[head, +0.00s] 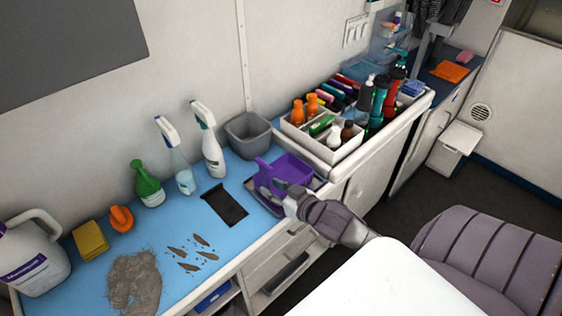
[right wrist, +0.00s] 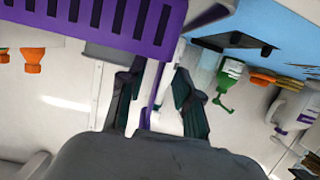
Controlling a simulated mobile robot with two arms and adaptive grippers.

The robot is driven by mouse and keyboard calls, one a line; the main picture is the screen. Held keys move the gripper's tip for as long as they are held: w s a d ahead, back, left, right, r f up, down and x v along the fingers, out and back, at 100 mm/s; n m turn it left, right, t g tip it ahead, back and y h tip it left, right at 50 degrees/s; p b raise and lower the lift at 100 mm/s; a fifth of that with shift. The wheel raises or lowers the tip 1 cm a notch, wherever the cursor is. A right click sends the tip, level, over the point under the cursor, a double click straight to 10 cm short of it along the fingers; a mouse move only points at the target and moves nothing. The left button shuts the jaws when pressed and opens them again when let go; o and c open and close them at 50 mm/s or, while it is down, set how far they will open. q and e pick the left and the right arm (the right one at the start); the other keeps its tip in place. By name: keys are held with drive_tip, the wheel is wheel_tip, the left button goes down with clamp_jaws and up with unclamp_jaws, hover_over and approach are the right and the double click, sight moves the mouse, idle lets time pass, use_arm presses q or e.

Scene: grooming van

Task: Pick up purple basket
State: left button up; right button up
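The purple basket (head: 288,168) stands on a dark tray at the right end of the blue counter. In the right wrist view its slotted purple side (right wrist: 95,25) fills the upper left. My right gripper (head: 279,190) is at the basket's near side. In the right wrist view the two dark fingers of this gripper (right wrist: 158,92) are spread apart, with a narrow purple strip of the basket between them. I cannot tell whether either finger touches it. My left gripper is not in view.
A grey bin (head: 249,135) stands behind the basket, and a white organizer (head: 318,152) with bottles is at its right. Spray bottles, a dark flat pad (head: 225,205), a yellow sponge (head: 91,238) and a hair pile (head: 135,283) are on the counter.

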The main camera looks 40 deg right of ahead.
sight(264, 184)
drive_tip(key=x, duration=0.4)
drive_tip(key=shift+w+a, duration=0.1)
drive_tip(key=shift+a, duration=0.05)
clamp_jaws()
